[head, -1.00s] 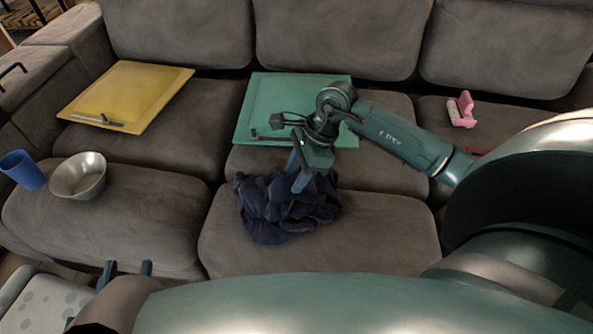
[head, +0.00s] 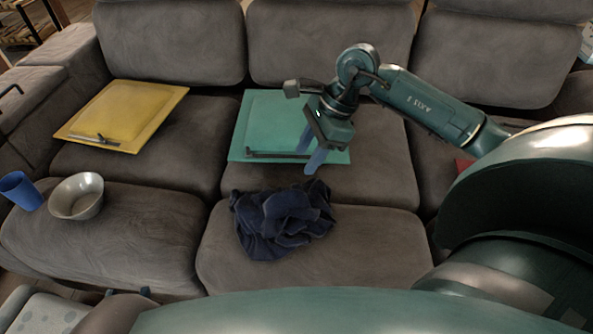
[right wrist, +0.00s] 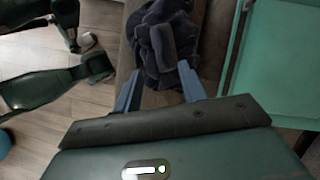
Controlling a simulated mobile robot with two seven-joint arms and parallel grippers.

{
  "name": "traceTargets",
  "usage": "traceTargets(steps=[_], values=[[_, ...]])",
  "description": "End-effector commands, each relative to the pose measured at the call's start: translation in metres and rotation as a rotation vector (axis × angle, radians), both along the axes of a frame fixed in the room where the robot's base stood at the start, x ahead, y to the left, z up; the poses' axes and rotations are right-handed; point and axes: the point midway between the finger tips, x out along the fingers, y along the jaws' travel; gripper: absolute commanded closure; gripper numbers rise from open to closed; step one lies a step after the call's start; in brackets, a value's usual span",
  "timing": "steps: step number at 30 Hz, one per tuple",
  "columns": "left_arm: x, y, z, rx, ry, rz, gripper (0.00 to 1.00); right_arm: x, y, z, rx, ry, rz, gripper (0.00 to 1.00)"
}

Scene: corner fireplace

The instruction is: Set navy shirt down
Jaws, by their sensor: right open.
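The navy shirt (head: 283,218) lies crumpled on the front part of the middle seat cushion. It also shows in the right wrist view (right wrist: 165,45), just beyond the fingertips. My right gripper (head: 311,155) is open and empty, raised above and behind the shirt, clear of it in the head view. Its two blue fingers (right wrist: 160,85) stand apart in the right wrist view with nothing between them.
A teal tray (head: 262,112) lies behind the shirt, and a yellow tray (head: 125,112) lies on the left seat. A metal bowl (head: 77,196) and a blue cup (head: 20,190) are at far left. Bare cushion (head: 370,240) lies right of the shirt.

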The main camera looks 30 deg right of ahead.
Motion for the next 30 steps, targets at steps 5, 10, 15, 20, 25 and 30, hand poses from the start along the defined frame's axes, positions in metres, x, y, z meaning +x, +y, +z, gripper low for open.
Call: traceTargets(steps=[5, 10, 15, 20, 25, 30], values=[[0.000, 0.000, 0.000, 0.000, 0.002, 0.000, 0.64, -0.035, 0.092, -0.007, 0.394, 0.107, -0.029, 0.59], [0.000, 0.000, 0.000, 0.001, 0.002, 0.000, 0.64, -0.079, 0.196, 0.051, 1.153, 0.468, -0.338, 0.59], [0.000, 0.000, 0.000, 0.001, 0.002, 0.000, 0.64, -0.068, 0.191, 0.088, 1.763, 1.016, -0.924, 0.59], [0.000, 0.000, 0.000, 0.000, 0.001, 0.000, 0.64, -0.065, 0.157, 0.042, 2.034, 1.571, -1.571, 0.59], [0.000, 0.000, 0.000, 0.000, 0.001, 0.000, 0.64, -0.090, 0.147, -0.010, -1.614, -1.573, 1.632, 0.59], [0.000, 0.000, 0.000, 0.000, 0.000, 0.000, 0.64, -0.102, 0.148, -0.027, -1.439, -1.529, 1.600, 0.59]])
